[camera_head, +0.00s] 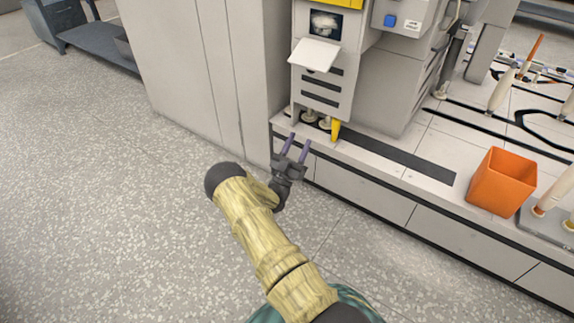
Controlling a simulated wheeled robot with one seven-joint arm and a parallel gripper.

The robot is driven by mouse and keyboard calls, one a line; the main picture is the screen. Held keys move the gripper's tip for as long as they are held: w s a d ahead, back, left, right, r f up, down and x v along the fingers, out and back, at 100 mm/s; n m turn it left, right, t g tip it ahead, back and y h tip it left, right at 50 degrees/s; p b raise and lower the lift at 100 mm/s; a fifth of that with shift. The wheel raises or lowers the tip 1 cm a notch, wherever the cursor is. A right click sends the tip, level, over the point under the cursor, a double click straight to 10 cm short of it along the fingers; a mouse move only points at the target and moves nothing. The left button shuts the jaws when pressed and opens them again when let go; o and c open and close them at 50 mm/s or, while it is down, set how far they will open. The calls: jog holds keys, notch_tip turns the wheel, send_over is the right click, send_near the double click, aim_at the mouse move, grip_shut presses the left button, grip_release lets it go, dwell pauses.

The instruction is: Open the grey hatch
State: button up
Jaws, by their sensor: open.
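My gripper (297,147) is open and empty, its two purple fingers parallel and apart. It is at the front edge of the low platform, below the grey machine (322,92). A pale grey flap (314,54) juts out from the machine's front, beneath a small dark window or opening (325,23). Dark slots run across the panel under the flap. I cannot tell whether this flap is the grey hatch. The gripper appears apart from the flap, lower in the picture.
A yellow wedge-shaped part (335,130) and small dark round feet are under the machine. A grey box with a blue button (389,21) is at its right. An orange bin (502,182) stands on the platform (425,180). A tall grey cabinet (205,75) stands left. The speckled floor (110,190) is clear.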

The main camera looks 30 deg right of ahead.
jog(key=p+v, duration=0.3)
jog(key=v, duration=0.6)
jog(key=shift+a+f, duration=0.2)
jog(key=shift+f, duration=0.05)
jog(key=shift+s, duration=0.15)
